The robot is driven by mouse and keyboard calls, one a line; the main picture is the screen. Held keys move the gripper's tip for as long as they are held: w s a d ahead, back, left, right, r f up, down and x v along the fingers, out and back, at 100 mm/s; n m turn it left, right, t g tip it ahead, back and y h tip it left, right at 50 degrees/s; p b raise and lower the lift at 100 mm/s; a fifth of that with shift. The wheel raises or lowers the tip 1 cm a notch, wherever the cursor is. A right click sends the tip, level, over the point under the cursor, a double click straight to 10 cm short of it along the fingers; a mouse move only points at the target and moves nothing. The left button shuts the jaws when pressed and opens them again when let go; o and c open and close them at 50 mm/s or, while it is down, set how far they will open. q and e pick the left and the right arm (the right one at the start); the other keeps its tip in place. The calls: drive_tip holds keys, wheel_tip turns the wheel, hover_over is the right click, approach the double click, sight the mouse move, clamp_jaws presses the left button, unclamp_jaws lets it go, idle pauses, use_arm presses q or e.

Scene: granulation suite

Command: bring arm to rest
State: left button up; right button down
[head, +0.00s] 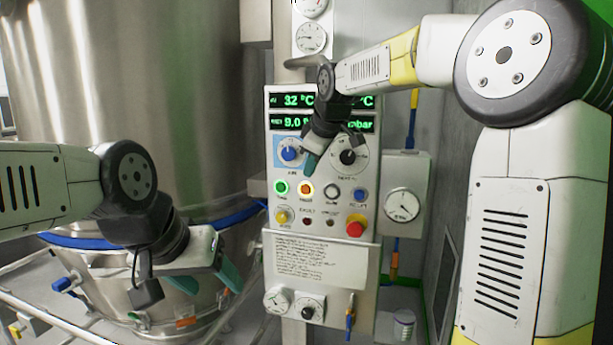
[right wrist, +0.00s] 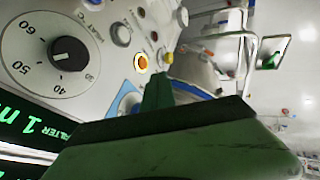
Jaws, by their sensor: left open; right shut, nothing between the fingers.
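My right arm comes in from the right in the head view. Its gripper (head: 311,163) is shut and empty in front of the control panel (head: 285,240), just above the lit orange button. In the right wrist view the shut green fingers (right wrist: 157,92) point toward the lit orange button (right wrist: 141,63); I cannot tell whether they touch the panel. My left gripper (head: 208,281) is open and empty at the lower left, in front of the steel vessel (head: 130,60).
The panel carries a green lit button (head: 281,187), a red mushroom button (head: 355,229), a black dial (head: 348,157) and green displays. A gauge box (head: 402,206) is right of it. Rails (head: 40,305) run at the lower left. A white container (head: 403,325) stands low right.

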drive_tip(key=shift+s+r, duration=0.1)
idle(0.4)
drive_tip(key=s+d+f+m, duration=0.3)
drive_tip(key=s+m, duration=0.1)
drive_tip(key=s, duration=0.6)
drive_tip(key=s+d+f+m, duration=0.4)
drive_tip(key=s, duration=0.6)
drive_tip(key=s+d+f+m, duration=0.4)
drive_tip(key=s, duration=0.6)
drive_tip(key=shift+s+d+f+m+g, duration=0.2)
drive_tip(key=shift+s+d+m+g, duration=0.1)
drive_tip(key=shift+s+g, duration=0.1)
